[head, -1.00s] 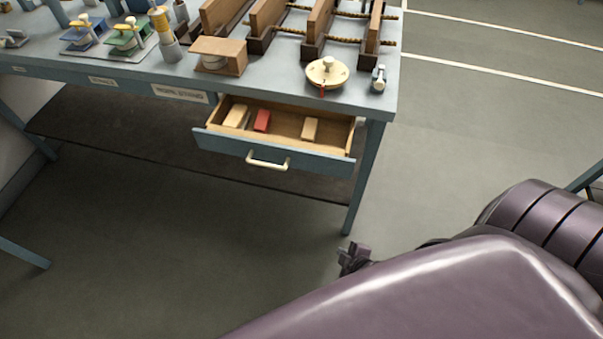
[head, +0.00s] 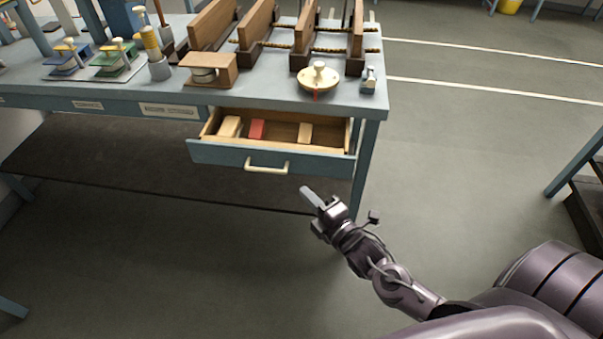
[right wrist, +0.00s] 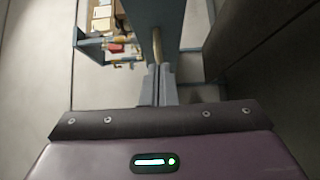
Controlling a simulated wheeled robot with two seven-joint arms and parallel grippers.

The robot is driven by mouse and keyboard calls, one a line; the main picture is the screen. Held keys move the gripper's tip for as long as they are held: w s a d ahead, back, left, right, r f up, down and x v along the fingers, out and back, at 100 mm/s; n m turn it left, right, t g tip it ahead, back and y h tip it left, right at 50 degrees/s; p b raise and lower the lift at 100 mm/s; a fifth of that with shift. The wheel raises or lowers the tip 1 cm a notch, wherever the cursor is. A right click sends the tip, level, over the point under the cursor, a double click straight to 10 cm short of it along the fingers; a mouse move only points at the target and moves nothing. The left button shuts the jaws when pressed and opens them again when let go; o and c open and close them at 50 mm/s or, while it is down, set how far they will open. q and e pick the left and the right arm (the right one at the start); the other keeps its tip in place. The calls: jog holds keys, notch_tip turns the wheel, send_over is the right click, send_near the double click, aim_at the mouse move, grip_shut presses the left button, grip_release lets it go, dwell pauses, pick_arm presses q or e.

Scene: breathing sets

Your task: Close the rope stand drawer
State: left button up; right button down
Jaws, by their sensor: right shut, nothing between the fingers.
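The rope stand drawer (head: 222,154) is pulled out under the right end of the blue-grey workbench (head: 270,95). Its front has a cream bar handle (head: 267,166). Inside lie two pale blocks and a red block (head: 257,129). My right gripper (head: 306,193) is shut and empty, below and to the right of the handle, apart from the drawer front. In the right wrist view its fingers (right wrist: 158,85) are together, and the drawer front (right wrist: 145,25) with its handle is ahead of them. My left gripper is not in view.
On the bench top stand wooden frames with ropes (head: 305,45), a round cream disc (head: 318,80) and a small metal fitting (head: 369,79). A bench leg (head: 364,175) stands right of the drawer. The floor in front is clear.

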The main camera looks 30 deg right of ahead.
aim_at(292, 164)
jog(key=w, duration=0.6)
jog(key=shift+w+d+p, duration=0.35)
jog(key=shift+w+d, duration=0.05)
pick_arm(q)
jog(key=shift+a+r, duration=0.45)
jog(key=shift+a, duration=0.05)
pick_arm(e)
jog(key=shift+w+d, duration=0.3)
jog(key=shift+w, duration=0.1)
